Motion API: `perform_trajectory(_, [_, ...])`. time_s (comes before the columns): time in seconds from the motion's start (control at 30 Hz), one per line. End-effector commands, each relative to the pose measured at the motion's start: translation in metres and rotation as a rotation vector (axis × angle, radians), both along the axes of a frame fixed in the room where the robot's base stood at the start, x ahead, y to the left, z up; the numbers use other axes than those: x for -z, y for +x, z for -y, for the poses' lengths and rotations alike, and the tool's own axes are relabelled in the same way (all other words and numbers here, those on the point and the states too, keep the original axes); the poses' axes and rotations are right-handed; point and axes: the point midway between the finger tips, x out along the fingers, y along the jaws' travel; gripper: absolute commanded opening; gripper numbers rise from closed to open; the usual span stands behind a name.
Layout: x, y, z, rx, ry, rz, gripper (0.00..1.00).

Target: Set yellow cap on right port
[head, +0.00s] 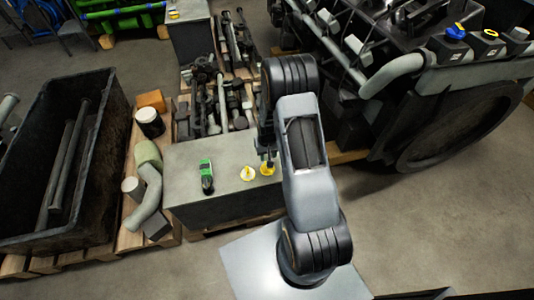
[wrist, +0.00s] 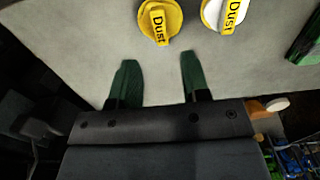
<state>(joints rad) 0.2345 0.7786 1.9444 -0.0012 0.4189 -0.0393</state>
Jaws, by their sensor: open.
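The yellow cap (wrist: 158,20) lies on the grey block top, with its "Dust" tab facing up in the wrist view. It also shows in the head view (head: 267,170), just below my gripper (head: 267,158). In the wrist view my gripper (wrist: 158,58) is open and empty, its green fingertips apart and short of the cap. A white cap with a yellow tab (wrist: 222,14) lies beside it. On the engine at the upper right, a row holds a blue cap (head: 456,31), a yellow-ringed middle port (head: 490,34) and a pale grey right port (head: 517,34).
A green and black device (head: 206,177) lies on the grey block (head: 225,209), left of the caps. A black bin (head: 110,165) with rods stands at the left. Loose metal parts fill a pallet behind the block. The floor below the engine (head: 430,220) is clear.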

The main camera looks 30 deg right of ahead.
Motion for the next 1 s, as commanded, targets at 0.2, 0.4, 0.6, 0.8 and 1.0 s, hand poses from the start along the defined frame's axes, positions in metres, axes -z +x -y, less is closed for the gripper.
perform_trajectory(0.2, [0.028, 0.000, 0.000, 0.000, -0.001, 0.000, 0.43])
perform_trajectory(0.4, [0.052, 0.000, 0.000, 0.000, -0.001, 0.000, 0.43])
perform_trajectory(0.6, [0.068, 0.000, 0.000, 0.000, 0.000, 0.000, 0.43])
perform_trajectory(0.8, [0.071, 0.000, 0.000, 0.000, 0.001, 0.001, 0.43])
perform_trajectory(1.0, [0.071, 0.000, 0.000, 0.000, 0.001, 0.000, 0.43])
